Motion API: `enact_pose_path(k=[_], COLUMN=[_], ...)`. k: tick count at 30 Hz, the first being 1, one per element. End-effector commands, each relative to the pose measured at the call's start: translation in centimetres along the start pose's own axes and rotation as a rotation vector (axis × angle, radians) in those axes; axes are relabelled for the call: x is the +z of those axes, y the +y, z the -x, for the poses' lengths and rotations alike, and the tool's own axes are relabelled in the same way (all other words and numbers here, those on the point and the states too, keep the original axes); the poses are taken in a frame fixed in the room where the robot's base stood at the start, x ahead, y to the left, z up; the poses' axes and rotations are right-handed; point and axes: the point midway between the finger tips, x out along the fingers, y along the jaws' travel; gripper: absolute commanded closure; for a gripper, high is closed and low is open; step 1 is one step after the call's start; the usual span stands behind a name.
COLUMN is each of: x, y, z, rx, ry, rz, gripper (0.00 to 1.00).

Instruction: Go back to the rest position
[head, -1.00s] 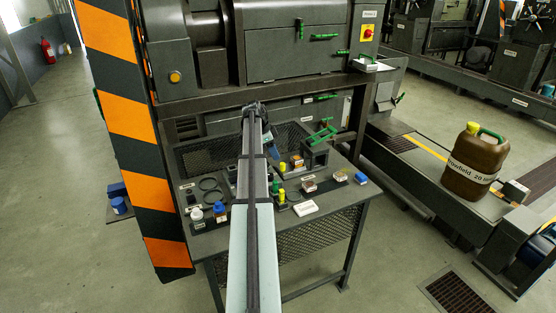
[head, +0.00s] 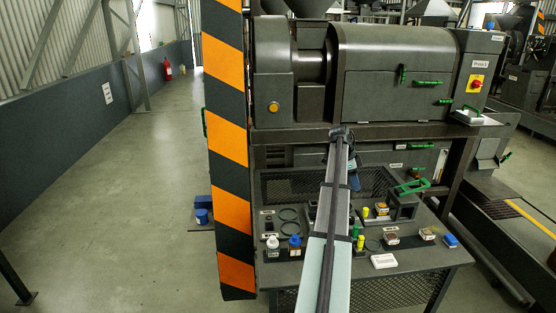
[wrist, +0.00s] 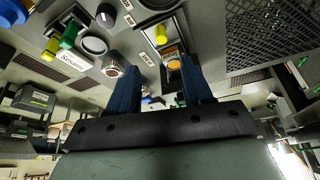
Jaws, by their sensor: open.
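My gripper (wrist: 158,88) shows in the wrist view as two dark blue fingers standing apart, with nothing held between them. In the head view my arm reaches forward over the workbench (head: 420,258), and the gripper end (head: 352,178) is mostly hidden behind the arm. Beyond the fingers in the wrist view are a yellow-capped item (wrist: 161,34) and a small container with orange contents (wrist: 173,62), both apart from the fingers.
The bench holds a white-capped bottle (head: 272,242), a blue-capped bottle (head: 295,242), a green-handled box (head: 404,204), a white label block (head: 384,261) and a blue item (head: 450,240). The press (head: 395,75) stands behind. An orange-striped post (head: 228,145) rises at left.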

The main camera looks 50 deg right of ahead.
Motion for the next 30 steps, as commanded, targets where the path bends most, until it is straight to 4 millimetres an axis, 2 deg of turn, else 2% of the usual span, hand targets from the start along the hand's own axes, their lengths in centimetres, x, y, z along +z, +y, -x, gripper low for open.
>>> enact_pose_path(k=[5, 7, 8, 11, 18, 20, 24, 26, 30], x=[0.2, 1.1, 1.8, 5.4, 18.8, 22.1, 29.5, 32.6, 39.3], y=[0.0, 0.1, 0.2, 0.7, 3.3, 4.2, 7.1, 8.5, 12.3], z=[0.0, 0.1, 0.1, 0.4, 1.7, 2.1, 2.8, 3.2, 3.5], rx=[-0.001, -0.007, -0.011, -0.035, -0.133, -0.158, -0.217, -0.243, -0.296], ry=[-0.001, -0.005, -0.007, -0.022, -0.08, -0.094, -0.126, -0.139, -0.168], rz=[0.004, 0.022, 0.035, 0.108, 0.392, 0.465, 0.633, 0.705, 0.871], gripper=[0.5, 0.5, 0.5, 0.5, 0.5, 0.5, 0.5, 0.5, 0.5])
